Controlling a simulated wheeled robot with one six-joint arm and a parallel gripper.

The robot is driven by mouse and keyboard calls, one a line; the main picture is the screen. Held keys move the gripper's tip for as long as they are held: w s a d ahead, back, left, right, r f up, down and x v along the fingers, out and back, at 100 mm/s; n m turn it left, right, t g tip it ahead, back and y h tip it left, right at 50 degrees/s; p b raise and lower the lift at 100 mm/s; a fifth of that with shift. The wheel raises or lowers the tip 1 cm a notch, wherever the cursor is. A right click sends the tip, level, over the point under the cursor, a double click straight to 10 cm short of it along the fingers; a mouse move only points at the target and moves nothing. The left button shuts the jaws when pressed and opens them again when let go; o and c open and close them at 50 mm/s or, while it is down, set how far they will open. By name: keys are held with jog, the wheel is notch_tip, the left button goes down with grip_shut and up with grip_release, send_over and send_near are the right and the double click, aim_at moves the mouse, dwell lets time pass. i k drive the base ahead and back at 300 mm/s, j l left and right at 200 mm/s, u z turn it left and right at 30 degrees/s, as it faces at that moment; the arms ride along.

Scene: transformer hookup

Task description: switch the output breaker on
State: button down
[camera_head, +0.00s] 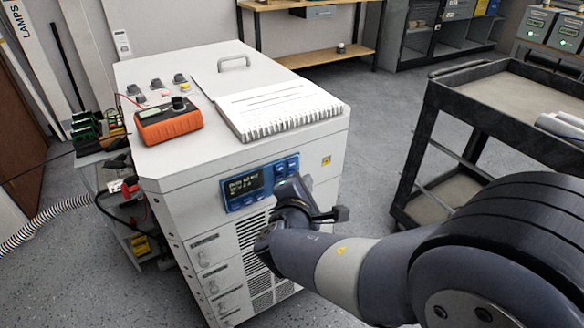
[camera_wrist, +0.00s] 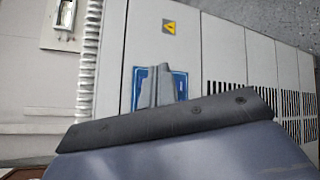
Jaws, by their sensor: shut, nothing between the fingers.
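A white cabinet (camera_head: 160,75) has a blue control panel (camera_head: 240,188) with a lit display and several blue buttons on its front face. My gripper (camera_head: 293,183) is at the right end of this panel and covers part of it. In the wrist view my gripper (camera_wrist: 156,72) shows as closed grey fingers in front of the blue panel (camera_wrist: 180,83), with nothing between them. I cannot tell whether the fingertips touch the panel. No part is clearly readable as the output breaker; my gripper and wrist hide part of the front.
An orange meter (camera_head: 168,122), a spiral notebook (camera_head: 275,105) and several small switches (camera_head: 157,84) are on the cabinet top. Vent slots (camera_head: 250,232) lie below the panel. A dark cart (camera_head: 480,110) stands at right, with open floor (camera_head: 375,130) between.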

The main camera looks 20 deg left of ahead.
aim_at(122, 157)
jog(key=u, duration=2.05)
jog(key=i+j+u, duration=0.15)
jog(key=i+j, duration=0.6)
